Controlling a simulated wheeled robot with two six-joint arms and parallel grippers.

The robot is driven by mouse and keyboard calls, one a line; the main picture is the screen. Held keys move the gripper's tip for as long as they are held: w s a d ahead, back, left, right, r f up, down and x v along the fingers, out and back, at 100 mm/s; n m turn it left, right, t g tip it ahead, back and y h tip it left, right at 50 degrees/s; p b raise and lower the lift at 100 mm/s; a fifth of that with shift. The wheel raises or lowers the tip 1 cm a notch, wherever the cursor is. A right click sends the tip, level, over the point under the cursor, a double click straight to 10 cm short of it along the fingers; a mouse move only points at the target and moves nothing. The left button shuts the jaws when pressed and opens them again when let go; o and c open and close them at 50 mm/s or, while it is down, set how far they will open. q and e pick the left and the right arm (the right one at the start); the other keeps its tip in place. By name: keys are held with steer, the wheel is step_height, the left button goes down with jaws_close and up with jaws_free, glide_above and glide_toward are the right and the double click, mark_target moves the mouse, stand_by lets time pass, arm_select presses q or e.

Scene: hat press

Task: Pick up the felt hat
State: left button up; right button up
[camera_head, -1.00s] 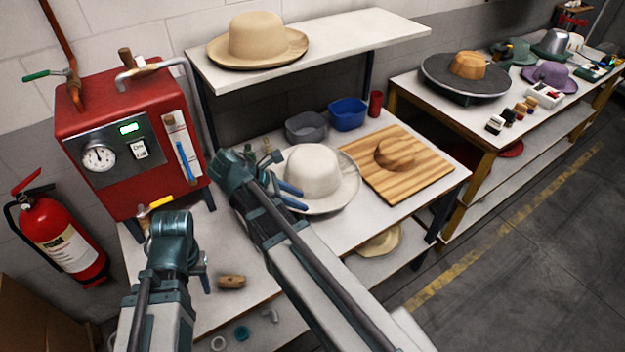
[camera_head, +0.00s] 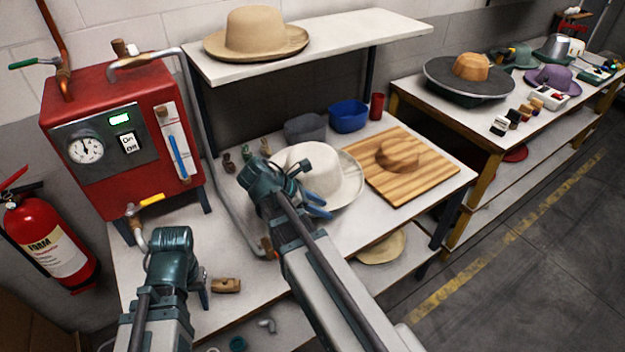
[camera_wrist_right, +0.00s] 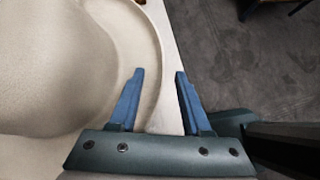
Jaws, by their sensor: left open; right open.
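The cream felt hat (camera_head: 318,165) lies brim down on the white table, partly covered by my right arm. In the right wrist view its crown and brim (camera_wrist_right: 50,75) fill the left side. My right gripper (camera_head: 316,205) is open and empty at the hat's near brim. In the right wrist view, one blue finger of this gripper (camera_wrist_right: 159,73) overlaps the brim and the other lies just outside the brim's edge. I cannot tell whether they touch it. My left gripper (camera_head: 204,288) is open at the table's left part, away from the hat, mostly hidden behind its wrist.
A wooden board with a hat block (camera_head: 400,155) lies right of the hat. Grey (camera_head: 306,128) and blue (camera_head: 348,116) bins stand behind it. A tan hat (camera_head: 255,32) sits on the shelf above. A red boiler (camera_head: 120,140) stands at left. A wooden piece (camera_head: 226,286) lies near my left gripper.

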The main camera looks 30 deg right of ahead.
steer(key=shift+s+d+f, duration=0.1)
steer(key=shift+d+f, duration=0.35)
steer(key=shift+r, duration=0.1)
jaws_close()
stand_by(1.0)
